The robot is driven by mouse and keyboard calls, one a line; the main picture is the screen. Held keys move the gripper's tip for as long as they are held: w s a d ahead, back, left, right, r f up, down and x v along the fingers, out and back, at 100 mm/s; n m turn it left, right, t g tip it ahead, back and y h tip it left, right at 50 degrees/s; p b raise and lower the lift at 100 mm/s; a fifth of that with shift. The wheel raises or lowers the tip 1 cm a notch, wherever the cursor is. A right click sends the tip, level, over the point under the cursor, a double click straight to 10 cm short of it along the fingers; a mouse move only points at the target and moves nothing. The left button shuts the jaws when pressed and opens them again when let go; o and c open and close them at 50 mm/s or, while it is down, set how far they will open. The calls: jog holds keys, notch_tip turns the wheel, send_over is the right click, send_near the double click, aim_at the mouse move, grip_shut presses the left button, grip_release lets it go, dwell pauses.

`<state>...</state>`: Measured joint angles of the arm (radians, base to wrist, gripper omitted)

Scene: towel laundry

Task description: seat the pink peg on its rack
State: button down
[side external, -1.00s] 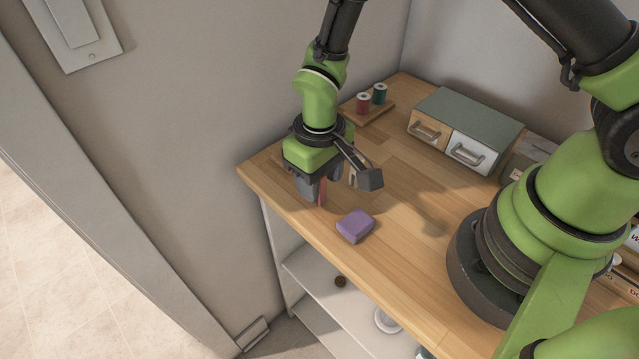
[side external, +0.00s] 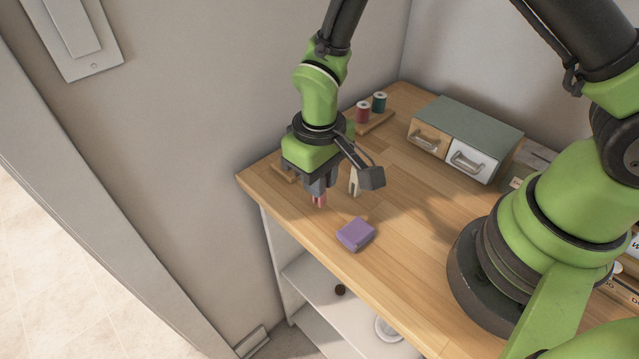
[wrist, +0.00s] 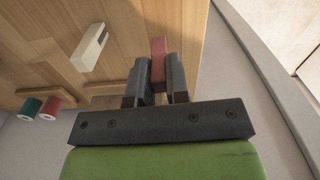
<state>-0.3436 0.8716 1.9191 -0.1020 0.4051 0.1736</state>
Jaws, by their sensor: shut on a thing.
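The pink peg (side external: 319,199) is held between the jaws of my gripper (side external: 319,190), its lower end sticking out below the fingertips over the table's left part. In the wrist view the pink peg (wrist: 158,50) shows between the two dark fingers of my gripper (wrist: 158,62). Its upper part is hidden by the fingers. A wooden rack strip (side external: 283,171) lies behind my gripper at the table's left end, partly hidden; I cannot tell whether it is the pink peg's rack. Wooden strips (wrist: 45,97) also show in the wrist view.
A cream peg-like piece (side external: 354,182) stands right of my gripper; it also shows in the wrist view (wrist: 90,48). A purple block (side external: 356,234) lies near the front edge. Red and green spools (side external: 363,111) sit on a wooden base, left of a drawer box (side external: 465,138).

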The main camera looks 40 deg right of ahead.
notch_tip(320, 180, up, 8)
jog(key=shift+w+f, duration=0.15)
jog(key=shift+f, duration=0.05)
jog(key=shift+m, duration=0.4)
jog(key=w+d, duration=0.1)
jog(key=w, duration=0.2)
jog(key=w+d, duration=0.2)
jog(key=w, duration=0.2)
jog(key=w+d, duration=0.1)
jog(key=w, duration=0.2)
jog(key=shift+w+d+f, duration=0.2)
jog(key=shift+f, duration=1.8)
jog(key=shift+f, duration=1.85)
jog(key=c, duration=0.5)
grip_release()
jog(key=shift+c, duration=0.2)
jog(key=shift+r, duration=0.1)
jog(key=shift+r, duration=3.45)
jog(key=shift+r, duration=0.1)
